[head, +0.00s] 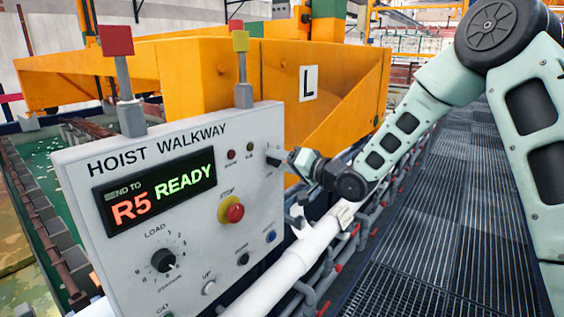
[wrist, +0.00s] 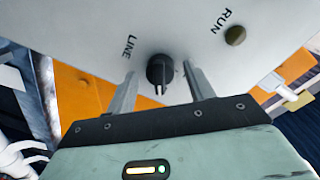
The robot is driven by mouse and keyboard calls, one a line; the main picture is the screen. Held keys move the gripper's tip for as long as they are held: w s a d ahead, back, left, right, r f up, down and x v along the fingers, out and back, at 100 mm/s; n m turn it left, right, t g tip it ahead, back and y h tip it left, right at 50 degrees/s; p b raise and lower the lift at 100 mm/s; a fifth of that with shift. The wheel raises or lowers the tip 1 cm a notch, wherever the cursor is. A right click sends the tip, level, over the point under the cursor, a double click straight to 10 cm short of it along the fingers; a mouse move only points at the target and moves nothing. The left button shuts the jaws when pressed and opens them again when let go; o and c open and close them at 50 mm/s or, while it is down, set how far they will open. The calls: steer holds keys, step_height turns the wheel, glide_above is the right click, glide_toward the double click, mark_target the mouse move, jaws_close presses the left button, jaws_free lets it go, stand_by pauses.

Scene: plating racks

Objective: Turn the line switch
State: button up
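The line switch (wrist: 159,68) is a small black rotary knob beside the word LINE on the white panel in the wrist view. My gripper (wrist: 161,78) is open, with one finger on either side of the knob and a visible gap on both sides. In the head view my gripper (head: 276,157) reaches the upper right of the HOIST WALKWAY panel (head: 85,190) and hides the knob there. I cannot tell how deep the fingertips sit around the knob.
A RUN indicator (wrist: 235,36) sits near the switch. The panel also holds a display (head: 155,196), a red stop button (head: 234,213) and a LOAD dial (head: 163,261). A white pipe (head: 295,262) runs below my gripper. The grated walkway (head: 440,220) at right is clear.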

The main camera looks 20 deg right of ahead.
steer(key=f+b+v, duration=0.1)
steer(key=b+v, duration=0.4)
steer(key=v, duration=1.2)
steer(key=shift+s+r, duration=0.2)
steer(key=shift+r, duration=0.3)
steer(key=shift+d, duration=0.1)
steer(key=s+a+f+n+g+h+b, duration=0.2)
steer(key=a+f+g+h, duration=0.1)
steer(key=a+f, duration=0.25)
steer(key=s+a+f+n+g+h+b, duration=0.1)
steer(key=s+a+f+n+g+h, duration=0.15)
steer(key=a+f, duration=0.3)
steer(key=s+a+f+n+g+h+b, duration=0.1)
steer(key=s+a+f+n+g+h, duration=0.1)
steer(key=s, duration=0.9)
steer(key=s+a+f+n+g+h+b, duration=0.1)
steer(key=s+a+f+n+g, duration=0.2)
steer(key=s+g, duration=0.4)
steer(key=s+f+n, duration=0.1)
steer(key=s, duration=0.4)
steer(key=shift+s+h+b, duration=0.25)
steer(key=shift+h+b, duration=0.1)
steer(key=shift+b, duration=0.05)
steer(key=shift+a, duration=0.1)
